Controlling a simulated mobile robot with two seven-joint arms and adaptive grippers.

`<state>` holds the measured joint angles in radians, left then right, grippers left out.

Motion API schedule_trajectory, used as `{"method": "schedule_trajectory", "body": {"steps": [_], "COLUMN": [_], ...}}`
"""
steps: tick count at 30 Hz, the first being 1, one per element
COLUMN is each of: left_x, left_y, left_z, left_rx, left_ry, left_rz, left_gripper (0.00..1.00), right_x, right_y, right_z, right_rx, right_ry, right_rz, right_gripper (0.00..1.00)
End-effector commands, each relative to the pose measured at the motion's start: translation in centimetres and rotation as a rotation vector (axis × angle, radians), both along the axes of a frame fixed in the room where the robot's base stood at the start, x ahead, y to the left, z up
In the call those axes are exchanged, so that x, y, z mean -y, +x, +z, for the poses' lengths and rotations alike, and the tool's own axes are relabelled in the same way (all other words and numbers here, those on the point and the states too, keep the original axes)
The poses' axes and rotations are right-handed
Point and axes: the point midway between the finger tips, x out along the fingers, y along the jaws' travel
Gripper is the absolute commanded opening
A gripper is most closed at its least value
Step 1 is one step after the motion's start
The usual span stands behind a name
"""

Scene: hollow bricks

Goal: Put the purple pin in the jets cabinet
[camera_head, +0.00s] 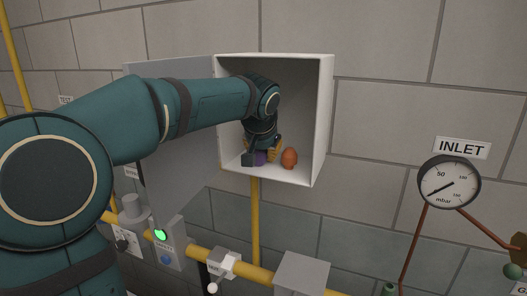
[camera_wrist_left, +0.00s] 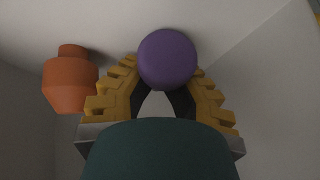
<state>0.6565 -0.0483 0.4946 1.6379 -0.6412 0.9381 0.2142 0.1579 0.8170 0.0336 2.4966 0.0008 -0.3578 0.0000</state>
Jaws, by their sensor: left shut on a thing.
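The purple pin (camera_head: 260,157) is inside the open wall cabinet (camera_head: 325,110), low near its floor. It shows as a round purple shape (camera_wrist_left: 167,60) in the left wrist view, between the yellow fingertips. My left gripper (camera_head: 262,150) reaches into the cabinet and is shut on the purple pin. In the head view the pin is partly hidden by the gripper, and I cannot tell whether it touches the cabinet floor. An orange pin (camera_head: 289,158) stands upright on the cabinet floor just right of the gripper; it also shows in the left wrist view (camera_wrist_left: 70,82). My right gripper is not in view.
The grey cabinet door (camera_head: 175,150) stands open to the left, behind my left arm. A yellow pipe (camera_head: 255,222) runs below the cabinet. A pressure gauge (camera_head: 449,183) under an INLET sign (camera_head: 462,148) is on the wall to the right. The cabinet's upper right interior is free.

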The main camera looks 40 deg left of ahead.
Motion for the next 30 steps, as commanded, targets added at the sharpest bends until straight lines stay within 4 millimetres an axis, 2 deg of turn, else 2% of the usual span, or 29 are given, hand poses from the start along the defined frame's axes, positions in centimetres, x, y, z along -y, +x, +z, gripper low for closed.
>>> {"method": "schedule_trajectory", "body": {"steps": [6, 7, 8, 9, 20, 23, 30], "left_x": [0.0, 0.0, 0.0, 0.0, 0.0, 0.4, 1.9], "left_y": [0.0, 0.0, 0.0, 0.0, 0.0, -0.5, -2.8], "left_z": [-0.4, -0.3, -0.3, -0.3, 0.1, 0.9, 4.9], "left_rx": [0.0, 0.0, 0.0, -0.001, -0.001, 0.002, 0.004], "left_ry": [0.0, 0.0, 0.0, 0.0, 0.0, 0.001, 0.002], "left_rz": [0.0, 0.0, 0.0, 0.0, 0.0, 0.0, 0.0], "left_gripper": [0.0, 0.24, 0.34, 0.4, 0.4, 0.4, 0.4], "right_x": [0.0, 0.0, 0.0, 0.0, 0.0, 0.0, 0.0], "right_y": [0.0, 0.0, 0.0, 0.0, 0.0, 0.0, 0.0], "right_z": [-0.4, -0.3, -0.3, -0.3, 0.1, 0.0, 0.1], "right_rx": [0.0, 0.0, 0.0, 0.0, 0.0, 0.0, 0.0], "right_ry": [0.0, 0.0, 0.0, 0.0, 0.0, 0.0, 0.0], "right_rz": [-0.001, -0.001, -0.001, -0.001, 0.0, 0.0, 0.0], "right_gripper": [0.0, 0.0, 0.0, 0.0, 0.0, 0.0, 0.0]}}
